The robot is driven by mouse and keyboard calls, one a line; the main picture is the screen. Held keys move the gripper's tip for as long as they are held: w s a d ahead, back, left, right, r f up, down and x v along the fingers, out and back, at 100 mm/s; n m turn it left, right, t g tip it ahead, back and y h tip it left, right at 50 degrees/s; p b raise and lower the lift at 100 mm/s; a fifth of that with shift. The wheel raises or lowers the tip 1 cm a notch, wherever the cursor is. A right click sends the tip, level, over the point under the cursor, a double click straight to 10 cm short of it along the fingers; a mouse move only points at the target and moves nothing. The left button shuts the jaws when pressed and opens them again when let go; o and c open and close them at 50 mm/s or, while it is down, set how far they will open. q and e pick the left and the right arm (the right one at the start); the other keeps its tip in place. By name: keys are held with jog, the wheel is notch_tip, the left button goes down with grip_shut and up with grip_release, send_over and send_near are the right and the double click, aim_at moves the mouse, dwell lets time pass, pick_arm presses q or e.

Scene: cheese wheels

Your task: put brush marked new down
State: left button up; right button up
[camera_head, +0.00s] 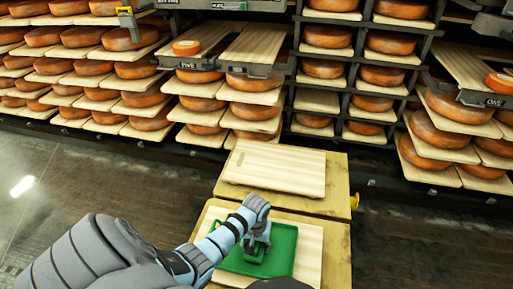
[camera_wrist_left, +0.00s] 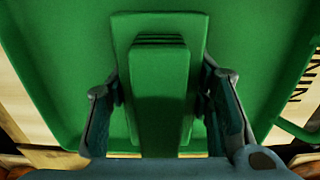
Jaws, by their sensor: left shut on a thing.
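My left gripper (camera_head: 257,246) reaches down over a green tray (camera_head: 286,243) on the near wooden board. In the left wrist view its two fingers (camera_wrist_left: 162,105) are shut on a green block-like part, which I take for the brush (camera_wrist_left: 160,75). The green tray surface (camera_wrist_left: 65,75) fills the view behind it. The brush is mostly hidden by the gripper in the head view. No "new" mark is readable, and I cannot tell whether the brush touches the tray. My right gripper is not in view.
A second, bare wooden board (camera_head: 275,168) lies on the far part of the yellow wooden table (camera_head: 338,190). Shelves of orange cheese wheels (camera_head: 140,92) stand behind, with overhanging boards marked FIVE (camera_head: 255,45) and ONE (camera_head: 455,65). Dark floor (camera_head: 95,185) is clear at left.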

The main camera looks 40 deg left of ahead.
pick_arm(q)
jog(key=shift+f, duration=0.15)
jog(key=o, duration=1.3)
jog(key=shift+s+d, duration=0.1)
jog(key=shift+s, duration=0.05)
jog(key=shift+c, duration=0.2)
jog(key=shift+o, duration=0.3)
jog(key=shift+f, duration=0.15)
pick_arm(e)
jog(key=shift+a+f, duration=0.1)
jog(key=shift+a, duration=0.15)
pick_arm(q)
notch_tip(320, 180, up, 12)
jog(key=p, duration=0.6)
jog(key=shift+r+p, duration=0.25)
jog(key=shift+p, duration=0.1)
jog(key=shift+r, duration=0.25)
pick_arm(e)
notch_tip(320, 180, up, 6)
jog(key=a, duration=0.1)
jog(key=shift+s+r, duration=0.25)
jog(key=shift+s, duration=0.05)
